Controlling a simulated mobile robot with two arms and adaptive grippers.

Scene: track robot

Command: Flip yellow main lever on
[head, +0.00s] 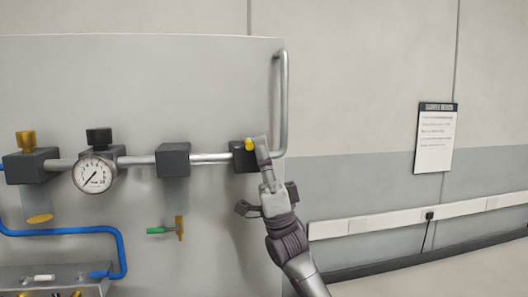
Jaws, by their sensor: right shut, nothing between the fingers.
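A small yellow lever piece (249,144) shows on the dark valve block (241,160) at the right end of the horizontal pipe. Most of the lever is hidden behind my right gripper, so I cannot tell its full angle. My right gripper (261,143) is shut and empty, its fingertips pointing up, just to the right of the visible yellow part. It overlaps the lever in the picture; I cannot tell whether they touch. My left gripper is not in view.
A vertical pipe (283,100) rises beside the right block. A notice (435,140) hangs right.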

